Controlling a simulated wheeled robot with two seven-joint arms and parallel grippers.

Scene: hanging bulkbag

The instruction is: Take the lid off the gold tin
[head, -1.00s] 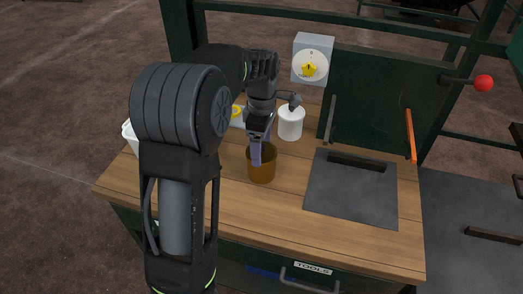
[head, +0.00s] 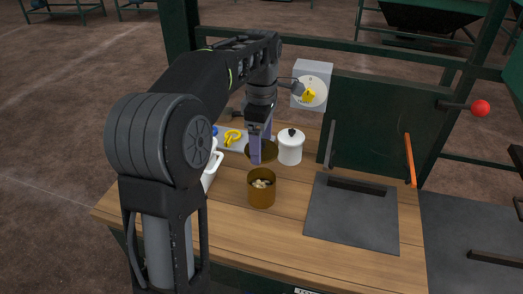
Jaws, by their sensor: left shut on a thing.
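The gold tin (head: 262,193) stands upright on the wooden bench. Its top is open and small pale pieces show inside. My left gripper (head: 256,152) is shut on the gold lid (head: 268,151). The lid is apart from the tin, above or behind it in the picture; its height over the bench is hard to tell. The fingers and the gripper body hide part of the lid. My right gripper is not in view.
A white lidded pot (head: 290,149) stands close to the right of the lid. A yellow item (head: 232,137) and a white container (head: 211,170) are to the left. A dark plate (head: 352,213) lies at the right. The bench front is clear.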

